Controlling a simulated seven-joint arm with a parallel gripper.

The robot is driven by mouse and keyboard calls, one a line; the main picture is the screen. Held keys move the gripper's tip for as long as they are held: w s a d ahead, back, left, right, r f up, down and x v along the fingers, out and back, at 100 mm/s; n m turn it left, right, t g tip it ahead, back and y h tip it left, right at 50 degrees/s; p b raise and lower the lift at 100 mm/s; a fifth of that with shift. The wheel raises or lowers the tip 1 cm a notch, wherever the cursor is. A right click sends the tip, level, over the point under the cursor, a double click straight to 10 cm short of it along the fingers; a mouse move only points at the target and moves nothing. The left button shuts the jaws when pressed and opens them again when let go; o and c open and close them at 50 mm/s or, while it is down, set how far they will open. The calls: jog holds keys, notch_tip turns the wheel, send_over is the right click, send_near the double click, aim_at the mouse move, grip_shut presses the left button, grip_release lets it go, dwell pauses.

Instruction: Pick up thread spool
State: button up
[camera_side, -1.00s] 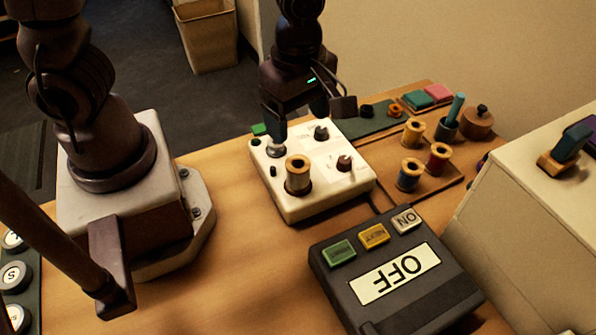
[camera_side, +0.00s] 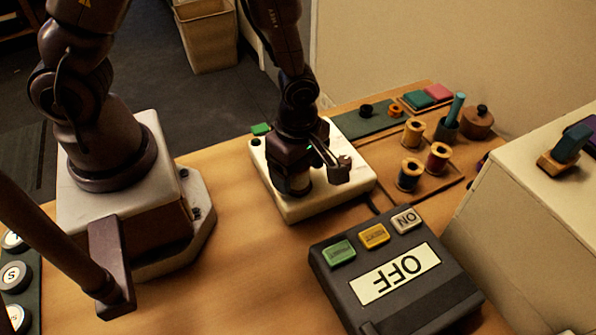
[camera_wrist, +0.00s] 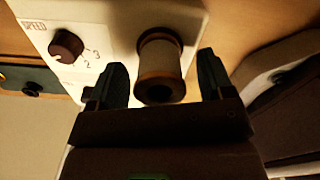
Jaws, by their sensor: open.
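A thread spool (camera_wrist: 160,62) with pale thread and brown wooden ends stands upright on a white control box (camera_wrist: 108,25). In the wrist view it is between the two dark fingers of my gripper (camera_wrist: 162,80), with a gap on each side. My gripper is open. In the side view my gripper (camera_side: 305,170) is low over the white box (camera_side: 342,198) and hides most of this spool.
A knob marked SPEED (camera_wrist: 66,46) sits on the white box beside the spool. A dark box with an OFF label (camera_side: 396,274) stands in front. A cream block (camera_side: 510,225) is at right.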

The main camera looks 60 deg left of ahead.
jog(key=shift+f, duration=0.55)
jog(key=c, duration=1)
jog(key=shift+r, duration=0.1)
